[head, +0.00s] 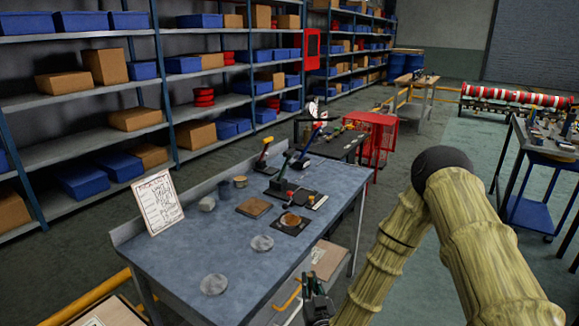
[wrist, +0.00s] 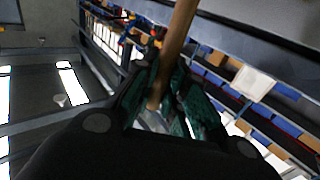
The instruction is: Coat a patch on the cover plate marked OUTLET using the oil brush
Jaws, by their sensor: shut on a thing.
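My gripper (head: 316,298) is low in the head view, in front of the workbench's near right edge. In the wrist view its green-padded fingers (wrist: 168,108) are shut on a brown wooden handle (wrist: 179,38), which I take for the oil brush. The handle runs up out of the top of that view, so the bristles are not seen. Two round grey discs lie flat on the bench, one nearer (head: 214,284) and one farther (head: 262,243). No OUTLET marking is readable on either, so I cannot tell which is the cover plate. My gripper is apart from both.
A red cart (head: 370,145) stands behind.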

